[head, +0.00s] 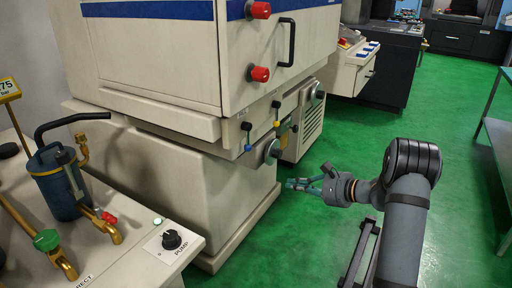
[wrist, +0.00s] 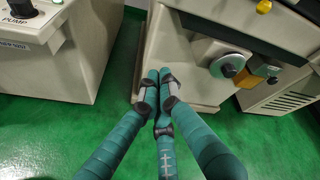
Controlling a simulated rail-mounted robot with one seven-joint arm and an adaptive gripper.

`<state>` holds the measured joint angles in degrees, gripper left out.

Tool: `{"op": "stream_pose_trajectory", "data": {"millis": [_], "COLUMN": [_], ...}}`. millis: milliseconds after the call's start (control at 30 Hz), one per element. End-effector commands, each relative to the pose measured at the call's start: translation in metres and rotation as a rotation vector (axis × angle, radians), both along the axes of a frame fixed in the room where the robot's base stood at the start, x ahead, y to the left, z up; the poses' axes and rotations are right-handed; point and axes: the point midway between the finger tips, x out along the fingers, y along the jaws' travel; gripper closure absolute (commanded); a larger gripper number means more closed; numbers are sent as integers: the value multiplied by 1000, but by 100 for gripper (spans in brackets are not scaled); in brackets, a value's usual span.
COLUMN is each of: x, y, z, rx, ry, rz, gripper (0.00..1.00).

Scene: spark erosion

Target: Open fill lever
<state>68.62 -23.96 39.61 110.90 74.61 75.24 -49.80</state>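Several small levers are on the cream machine's lower front corner in the head view. One has a blue tip (head: 247,148) and one a yellow tip (head: 276,124); black knobs sit above them. I cannot tell which is the fill lever. A yellow knob (wrist: 264,6) shows at the wrist view's top edge. A round grey dial (head: 271,151) sits just below the levers; it also shows in the wrist view (wrist: 228,66). My gripper (head: 290,184), with teal fingers, is below and right of the levers, apart from them. Its fingertips (wrist: 158,74) are together, with nothing between them.
The cream machine (head: 150,60) has red knobs (head: 260,74) and a black handle (head: 287,43). A bench with a PUMP knob (head: 172,240) and blue canister (head: 58,182) stands at left. Open green floor (head: 330,245) surrounds my arm. A table (head: 492,125) stands at right.

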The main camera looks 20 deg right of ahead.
Motion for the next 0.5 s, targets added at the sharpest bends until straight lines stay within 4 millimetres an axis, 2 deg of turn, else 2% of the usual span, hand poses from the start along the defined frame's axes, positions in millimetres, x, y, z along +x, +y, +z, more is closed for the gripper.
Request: {"op": "stream_pose_trajectory", "data": {"millis": [33,100,200,300,500], "x": [13,23,27,27,27], "y": [-9,-16,-20,-19,-18], "z": [27,57,82,91,91], "rx": [-7,-32,-94,-159,-231], "ry": [-109,-237,-361,-424,-455], "rz": [-26,-51,-52,-36,-19], "gripper": [100,100,100,100,100]}}
